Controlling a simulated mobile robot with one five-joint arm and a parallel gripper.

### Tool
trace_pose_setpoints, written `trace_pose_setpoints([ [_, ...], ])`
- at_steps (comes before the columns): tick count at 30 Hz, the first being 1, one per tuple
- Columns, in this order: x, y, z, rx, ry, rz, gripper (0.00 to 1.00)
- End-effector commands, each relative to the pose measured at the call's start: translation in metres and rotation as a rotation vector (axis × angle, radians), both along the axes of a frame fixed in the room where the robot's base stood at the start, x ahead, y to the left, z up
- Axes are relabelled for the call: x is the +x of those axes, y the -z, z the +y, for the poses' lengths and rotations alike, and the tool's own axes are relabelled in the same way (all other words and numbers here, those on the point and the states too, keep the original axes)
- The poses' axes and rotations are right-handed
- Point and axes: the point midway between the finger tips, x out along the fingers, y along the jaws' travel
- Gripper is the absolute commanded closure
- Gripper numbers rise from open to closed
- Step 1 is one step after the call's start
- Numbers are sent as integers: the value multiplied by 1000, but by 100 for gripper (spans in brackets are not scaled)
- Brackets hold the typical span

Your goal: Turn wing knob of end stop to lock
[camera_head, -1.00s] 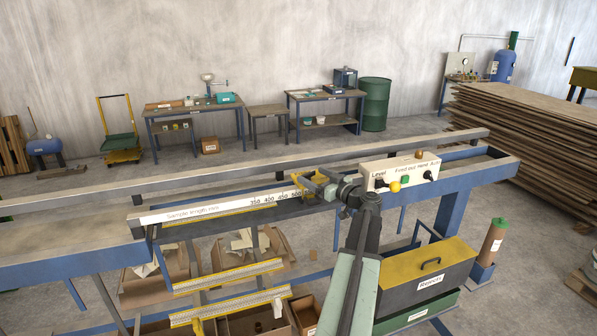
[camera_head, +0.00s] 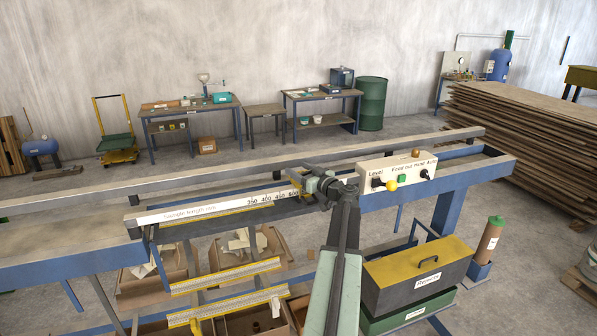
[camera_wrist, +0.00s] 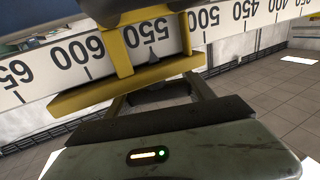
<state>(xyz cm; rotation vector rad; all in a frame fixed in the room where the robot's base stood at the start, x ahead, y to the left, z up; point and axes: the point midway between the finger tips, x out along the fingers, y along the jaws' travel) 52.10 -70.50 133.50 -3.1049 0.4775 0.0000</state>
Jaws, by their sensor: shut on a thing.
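The yellow end stop (camera_wrist: 181,66) straddles the white length scale (camera_wrist: 228,33) in the wrist view, with a small grey pointer near the 550 mark. In the head view the end stop (camera_head: 296,179) shows only as a bit of yellow beside my gripper (camera_head: 312,183). In the wrist view, the dark fingers of my gripper (camera_wrist: 158,90) reach to the end stop's lower yellow bar, and their tips are hidden behind it. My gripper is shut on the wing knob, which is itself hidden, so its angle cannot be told.
A cream control box (camera_head: 398,172) with knobs and buttons stands just right of my gripper on the blue frame (camera_head: 452,205). A grey rail (camera_head: 400,148) runs behind. Below are a yellow-lidded box (camera_head: 418,265) and, further left, yellow-edged rulers (camera_head: 226,277).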

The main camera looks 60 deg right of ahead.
Motion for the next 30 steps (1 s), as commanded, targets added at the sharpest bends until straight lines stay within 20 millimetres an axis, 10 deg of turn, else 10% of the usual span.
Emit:
trace_pose_setpoints([
  [21,-4,0,-9,0,350,0,79],
  [22,-4,0,-8,0,350,0,33],
  [24,-4,0,-8,0,350,0,16],
  [30,-4,0,-8,0,348,0,16],
])
